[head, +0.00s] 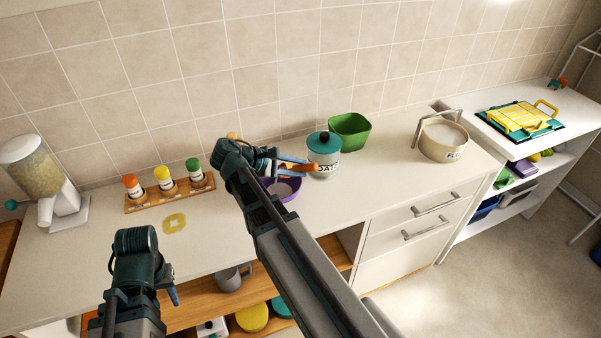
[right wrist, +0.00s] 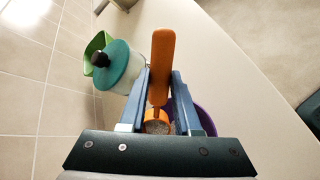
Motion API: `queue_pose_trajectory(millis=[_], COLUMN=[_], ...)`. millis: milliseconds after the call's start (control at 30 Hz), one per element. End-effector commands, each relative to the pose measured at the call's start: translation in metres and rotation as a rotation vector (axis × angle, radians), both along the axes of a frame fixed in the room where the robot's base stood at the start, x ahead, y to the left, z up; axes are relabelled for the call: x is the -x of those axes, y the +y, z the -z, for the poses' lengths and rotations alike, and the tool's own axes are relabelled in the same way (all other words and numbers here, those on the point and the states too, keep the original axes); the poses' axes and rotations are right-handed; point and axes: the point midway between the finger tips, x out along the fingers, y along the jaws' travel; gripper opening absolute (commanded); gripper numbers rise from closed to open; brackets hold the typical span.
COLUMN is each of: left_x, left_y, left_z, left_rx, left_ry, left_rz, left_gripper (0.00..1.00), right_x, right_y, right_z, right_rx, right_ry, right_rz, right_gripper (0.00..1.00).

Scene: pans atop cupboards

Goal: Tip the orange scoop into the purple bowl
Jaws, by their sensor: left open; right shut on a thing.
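The orange scoop (right wrist: 163,62) is held between the fingers of my right gripper (right wrist: 160,85), its handle pointing away. Its cup (right wrist: 155,115) shows near the gripper palm, with greyish grainy stuff at it. In the head view the orange handle (head: 300,168) sticks out to the right of my right gripper (head: 284,164). The purple bowl (head: 291,194) stands on the counter just below that gripper, partly hidden by my arm. Its rim also shows beside the scoop in the right wrist view (right wrist: 207,121). My left gripper (head: 170,285) is open and empty at the counter's front.
A teal-lidded oats jar (head: 324,160) stands close right of the bowl, with a green container (head: 349,132) behind it. A pot labelled with flour-like letters (head: 443,142) is further right. A spice rack (head: 170,193) stands left; counter before it is mostly clear.

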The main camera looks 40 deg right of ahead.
Motion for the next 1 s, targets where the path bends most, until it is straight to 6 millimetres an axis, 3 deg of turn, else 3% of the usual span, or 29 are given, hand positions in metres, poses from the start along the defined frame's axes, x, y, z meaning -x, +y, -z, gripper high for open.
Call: queue_pose_trajectory(millis=[1000], left_x=[0.000], left_y=[0.000], left_z=[0.072], left_rx=[0.000], left_ry=[0.000], left_rz=[0.000], left_gripper=[0.42], right_x=[-0.005], right_y=[0.026], right_z=[-0.004], right_rx=[0.364], right_ry=[0.067], right_rz=[-0.001], right_gripper=[0.00])
